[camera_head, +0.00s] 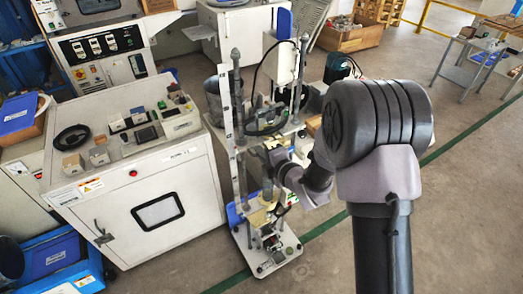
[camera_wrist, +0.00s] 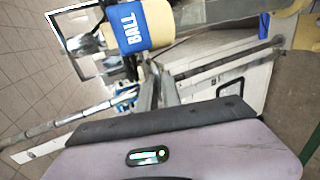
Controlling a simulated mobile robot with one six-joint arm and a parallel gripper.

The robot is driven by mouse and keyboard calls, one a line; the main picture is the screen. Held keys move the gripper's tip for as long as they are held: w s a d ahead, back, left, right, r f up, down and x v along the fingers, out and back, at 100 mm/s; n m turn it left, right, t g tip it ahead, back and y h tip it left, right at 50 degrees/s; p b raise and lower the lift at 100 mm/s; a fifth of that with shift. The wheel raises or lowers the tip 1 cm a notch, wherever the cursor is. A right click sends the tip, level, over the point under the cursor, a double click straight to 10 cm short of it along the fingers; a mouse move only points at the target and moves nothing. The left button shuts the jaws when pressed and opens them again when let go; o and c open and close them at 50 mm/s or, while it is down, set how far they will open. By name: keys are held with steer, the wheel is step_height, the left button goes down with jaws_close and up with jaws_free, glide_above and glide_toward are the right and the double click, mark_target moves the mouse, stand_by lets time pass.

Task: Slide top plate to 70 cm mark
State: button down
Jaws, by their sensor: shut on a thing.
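The test stand has upright metal rods and a tall white scale strip (camera_head: 228,115) along its left side in the head view. The scale's marks are too small to read. My gripper (camera_head: 268,160) is at the stand's middle height, between the uprights, and also shows in the wrist view (camera_wrist: 160,82). Its fingers are shut on what looks like the edge of the top plate; the grip itself is mostly hidden. The stand's white base (camera_head: 268,262) is on the floor.
A white cabinet (camera_head: 150,180) with small boxes on top stands close to the stand's left. A grey bucket (camera_head: 213,100) is behind it. Open floor (camera_head: 455,215) lies to the right, crossed by a green line.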

steer(key=shift+f, duration=2.1)
steer(key=c, duration=1.6)
jaws_free()
steer(key=shift+o, duration=0.2)
steer(key=v, duration=0.7)
